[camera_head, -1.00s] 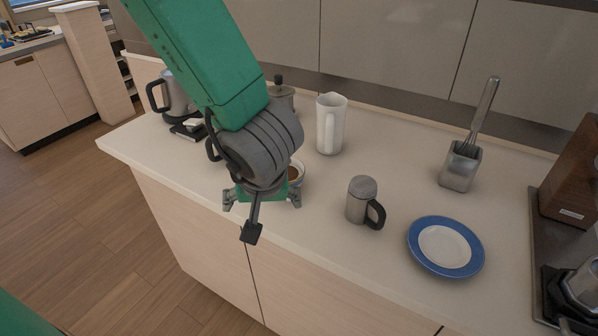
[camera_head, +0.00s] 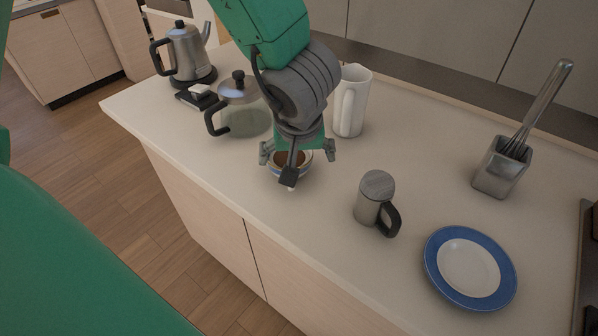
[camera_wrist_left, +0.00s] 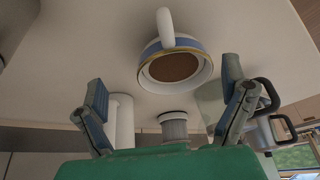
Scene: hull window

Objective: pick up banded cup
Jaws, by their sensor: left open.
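The banded cup (camera_wrist_left: 177,67) is white with a blue and tan band, a white handle and brown contents. In the left wrist view it stands on the counter, ahead of and between the spread fingers, apart from both. In the head view the cup (camera_head: 304,168) is partly hidden behind my left gripper (camera_head: 297,158), which hangs just over it. My left gripper is open and empty; its two fingers also show in the left wrist view (camera_wrist_left: 166,105). My right gripper is not in view.
On the counter (camera_head: 330,235), a white pitcher (camera_head: 350,108) and a glass pot (camera_head: 240,118) stand close behind the cup. A steel mug (camera_head: 375,198) stands to the right, with a blue-rimmed plate (camera_head: 468,268) and a whisk holder (camera_head: 500,168) beyond. A kettle (camera_head: 187,52) is at the far left.

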